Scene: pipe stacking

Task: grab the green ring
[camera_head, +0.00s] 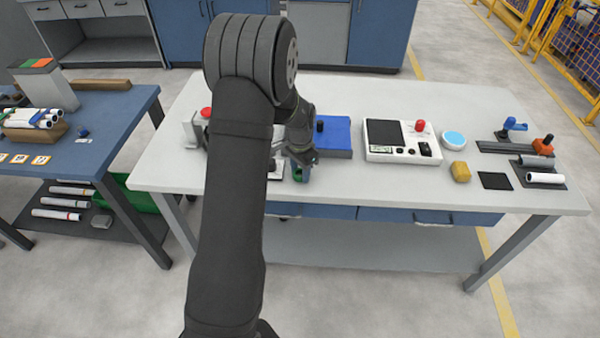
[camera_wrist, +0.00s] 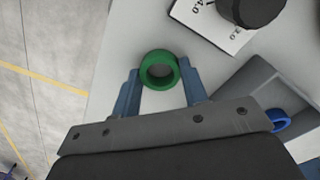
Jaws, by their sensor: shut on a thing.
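The green ring (camera_wrist: 145,73) sits between the two blue fingertips of my gripper (camera_wrist: 159,78) in the wrist view, with its round opening facing the camera. The fingers touch it on both sides and are shut on it. In the head view the green ring (camera_head: 298,179) is a small spot of green below my gripper (camera_head: 301,168), close to the table's front edge. The fingers and wrist hide part of it there. Whether it still rests on the table or is lifted is hard to tell.
A blue ring (camera_wrist: 281,119) lies in a grey tray (camera_wrist: 245,88) right of my gripper. A white printed sheet (camera_wrist: 205,22) with a black knob is beyond.

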